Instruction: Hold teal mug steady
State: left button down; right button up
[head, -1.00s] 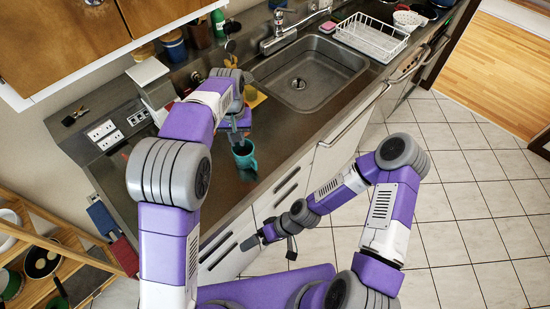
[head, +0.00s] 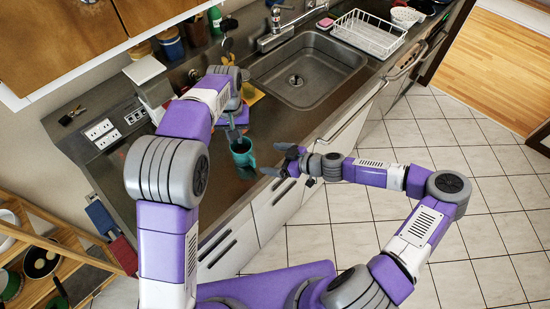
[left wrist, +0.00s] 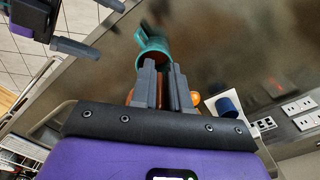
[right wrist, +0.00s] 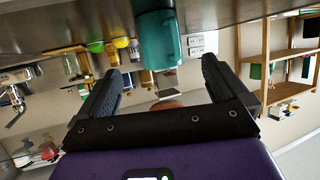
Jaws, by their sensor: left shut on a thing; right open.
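The teal mug (head: 243,158) stands upright on the dark counter near its front edge. My left gripper (head: 238,138) comes down from above and is shut on the mug's rim. In the left wrist view the mug (left wrist: 154,46) shows at the tips of the close-set fingers. My right gripper (head: 284,160) is open at the counter edge, to the right of the mug. In the right wrist view the mug (right wrist: 158,42) appears upside down, ahead of and between the spread fingers (right wrist: 163,68), with a gap on each side.
The steel sink (head: 305,72) and white dish rack (head: 370,38) lie beyond, to the right. Wall sockets (head: 100,130) and a dark blue canister (head: 170,44) stand at the back. The counter left of the mug is mostly clear.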

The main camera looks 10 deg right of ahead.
aim_at(247, 154)
jog(key=x, duration=1.2)
jog(key=shift+d, duration=0.1)
jog(key=c, duration=1.2)
jog(key=shift+o, duration=0.2)
